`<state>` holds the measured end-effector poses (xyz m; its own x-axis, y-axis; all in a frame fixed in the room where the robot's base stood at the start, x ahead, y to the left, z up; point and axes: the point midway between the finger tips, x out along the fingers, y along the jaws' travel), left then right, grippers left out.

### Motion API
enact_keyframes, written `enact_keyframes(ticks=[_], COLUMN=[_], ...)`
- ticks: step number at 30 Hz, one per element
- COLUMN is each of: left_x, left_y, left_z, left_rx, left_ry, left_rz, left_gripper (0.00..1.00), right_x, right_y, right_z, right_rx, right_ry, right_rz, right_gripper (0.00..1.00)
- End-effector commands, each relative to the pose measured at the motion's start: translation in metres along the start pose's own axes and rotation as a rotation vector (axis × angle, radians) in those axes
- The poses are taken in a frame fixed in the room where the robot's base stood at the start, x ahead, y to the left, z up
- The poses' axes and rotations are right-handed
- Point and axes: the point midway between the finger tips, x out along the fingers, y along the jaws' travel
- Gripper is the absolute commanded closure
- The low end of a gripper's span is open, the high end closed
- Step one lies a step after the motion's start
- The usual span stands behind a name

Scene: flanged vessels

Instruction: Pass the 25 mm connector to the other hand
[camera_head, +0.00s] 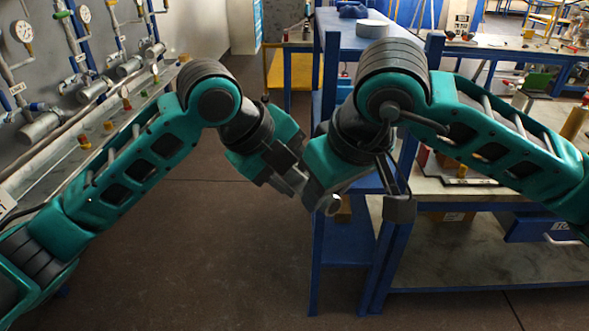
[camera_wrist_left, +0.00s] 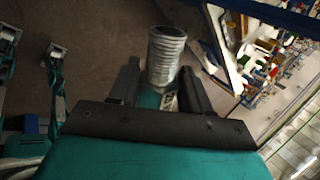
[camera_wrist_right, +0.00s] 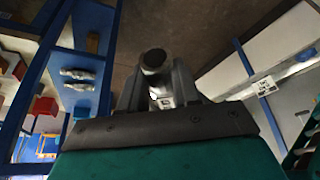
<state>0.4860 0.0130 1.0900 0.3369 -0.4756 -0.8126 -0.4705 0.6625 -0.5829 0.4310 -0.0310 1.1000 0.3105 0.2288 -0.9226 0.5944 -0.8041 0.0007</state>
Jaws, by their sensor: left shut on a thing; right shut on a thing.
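The 25 mm connector is a grey cylinder with a ribbed, hose-like part (camera_wrist_left: 166,55), standing up between the fingers in the left wrist view. In the right wrist view its dark round end (camera_wrist_right: 153,60) shows between the fingers, with a silvery part below. In the head view a small round grey end (camera_head: 333,205) shows by the fingertips; the rest is mostly hidden. My left gripper (camera_head: 292,178) and my right gripper (camera_head: 318,192) meet in mid-air, both shut on the connector. Their fingers are close together, and I cannot tell whether they touch.
A blue-framed shelf (camera_head: 340,262) stands behind and below my right gripper. A workbench (camera_head: 455,190) with a blue drawer is at the right. A wall panel with gauges and pipes (camera_head: 95,95) runs along the left. The floor (camera_head: 210,250) below my left gripper is clear.

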Motion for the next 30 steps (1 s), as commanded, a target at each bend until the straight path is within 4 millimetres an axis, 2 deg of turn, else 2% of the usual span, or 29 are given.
enact_keyframes(ticks=[2,11,12,21,30], left_x=[-0.0009,-0.0015,-0.0023,-0.0020,-0.0016], left_y=[-0.0020,-0.0031,-0.0042,-0.0034,-0.0025], left_z=[-0.0005,-0.0008,-0.0008,-0.0006,-0.0004], left_rx=[0.001,0.002,0.002,0.002,0.001], left_ry=[0.000,0.001,0.000,0.000,0.000], left_rz=[-0.006,-0.010,-0.014,-0.011,-0.008], left_gripper=[0.68,0.97,0.98,0.98,0.98], right_x=[0.0000,0.0005,0.0005,0.0007,-0.0032], right_y=[-0.0020,-0.0031,-0.0033,-0.0022,-0.0013], right_z=[0.0001,0.0007,0.0007,0.0008,0.0001], right_rx=[-0.004,-0.007,-0.007,-0.005,-0.003], right_ry=[0.000,-0.002,-0.002,-0.003,-0.001], right_rz=[-0.005,-0.008,-0.008,-0.006,-0.003], right_gripper=[1.00,1.00,0.66,0.38,0.38])
